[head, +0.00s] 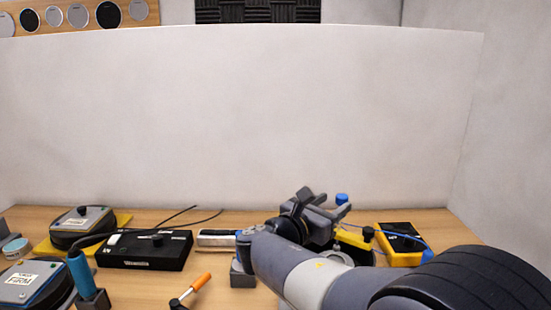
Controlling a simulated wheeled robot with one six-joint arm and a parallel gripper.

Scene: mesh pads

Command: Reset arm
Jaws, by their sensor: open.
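My arm reaches in from the lower right of the head view, over the right half of the wooden table (220,282). My gripper (327,200) is at its far end, above the back part of the table. Its fingers are apart and I see nothing between them. The arm hides part of the table and parts of the things behind it.
On the left are two round devices, one (80,228) on a yellow mat, and a black box (145,250) with cables. A yellow meter (401,243) is right of my gripper. A white wall panel (240,120) stands behind.

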